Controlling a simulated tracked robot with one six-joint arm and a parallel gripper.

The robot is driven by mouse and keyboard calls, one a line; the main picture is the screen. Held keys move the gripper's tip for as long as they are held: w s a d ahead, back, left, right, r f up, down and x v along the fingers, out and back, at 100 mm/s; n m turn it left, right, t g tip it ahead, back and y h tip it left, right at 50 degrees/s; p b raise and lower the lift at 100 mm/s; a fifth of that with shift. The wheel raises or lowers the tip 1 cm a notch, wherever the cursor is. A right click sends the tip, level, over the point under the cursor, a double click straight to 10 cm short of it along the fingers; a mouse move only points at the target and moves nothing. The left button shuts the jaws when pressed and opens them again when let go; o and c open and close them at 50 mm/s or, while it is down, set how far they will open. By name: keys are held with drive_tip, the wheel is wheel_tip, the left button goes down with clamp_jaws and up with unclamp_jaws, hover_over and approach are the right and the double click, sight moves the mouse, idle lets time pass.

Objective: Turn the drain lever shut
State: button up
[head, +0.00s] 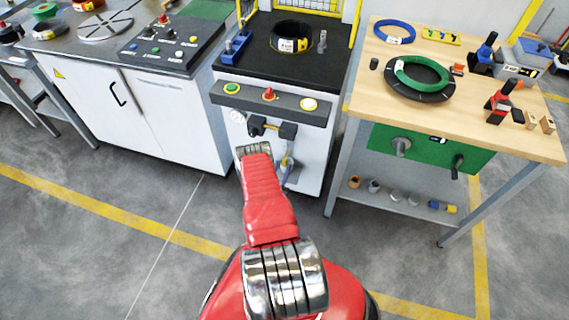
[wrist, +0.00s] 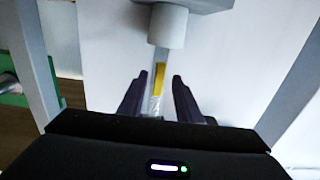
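The drain lever (wrist: 158,80) shows in the wrist view as a yellow strip with a pale, clear-looking end, below a grey cylinder (wrist: 168,25). My gripper (wrist: 159,77) is open. Its two dark fingers stand left and right of the lever, with a visible gap on each side, and I see no contact. In the head view a small yellow part (head: 284,162) shows low on the white machine front, partly hidden by my red arm. The gripper's fingers cannot be made out there.
The machine's button panel (head: 268,97) juts out above. A wooden workbench (head: 520,137) with a green panel (head: 425,147) stands to the right, and a white cabinet (head: 165,115) to the left. Grey floor with yellow lines (head: 110,210) lies clear in front.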

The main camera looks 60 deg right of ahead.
sight(284, 164)
drive_tip(key=shift+w+d, duration=0.15)
drive_tip(key=shift+d, duration=0.75)
drive_tip(key=shift+w+d, duration=0.1)
drive_tip(key=shift+d, duration=0.8)
drive_tip(key=shift+c, duration=0.4)
clamp_jaws()
